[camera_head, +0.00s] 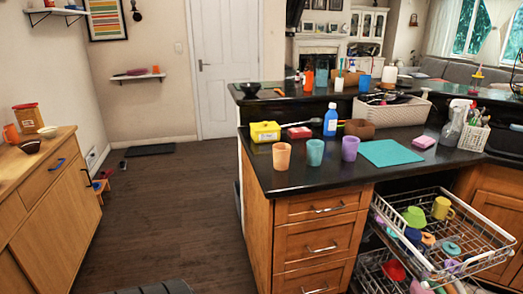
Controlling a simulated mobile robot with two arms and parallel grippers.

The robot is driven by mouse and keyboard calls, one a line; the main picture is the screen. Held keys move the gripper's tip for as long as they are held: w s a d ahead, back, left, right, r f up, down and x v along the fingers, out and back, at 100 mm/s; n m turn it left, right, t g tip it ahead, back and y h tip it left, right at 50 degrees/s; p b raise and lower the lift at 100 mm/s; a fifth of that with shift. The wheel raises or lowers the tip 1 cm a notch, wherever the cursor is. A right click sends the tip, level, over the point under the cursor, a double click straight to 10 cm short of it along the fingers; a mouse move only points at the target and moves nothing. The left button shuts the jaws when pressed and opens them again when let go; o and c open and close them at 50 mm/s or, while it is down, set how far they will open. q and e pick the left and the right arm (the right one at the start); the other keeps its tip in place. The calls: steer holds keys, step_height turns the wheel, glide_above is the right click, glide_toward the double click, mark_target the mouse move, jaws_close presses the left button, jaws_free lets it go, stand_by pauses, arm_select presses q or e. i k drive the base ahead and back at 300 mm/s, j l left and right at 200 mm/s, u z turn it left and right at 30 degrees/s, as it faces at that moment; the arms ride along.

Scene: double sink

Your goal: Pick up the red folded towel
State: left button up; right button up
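Neither of my grippers is in view, and nothing is seen held.
The dark counter (290,180) bears three cups, a yellow box (265,131) and a blue bottle (330,120). Pulled-out wire racks (490,235) with dishes jut out at right. A wooden cabinet (50,200) stands at left. The floor (175,210) between is clear.

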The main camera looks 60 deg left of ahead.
mark_target(303, 132)
steer(key=u, duration=1.45)
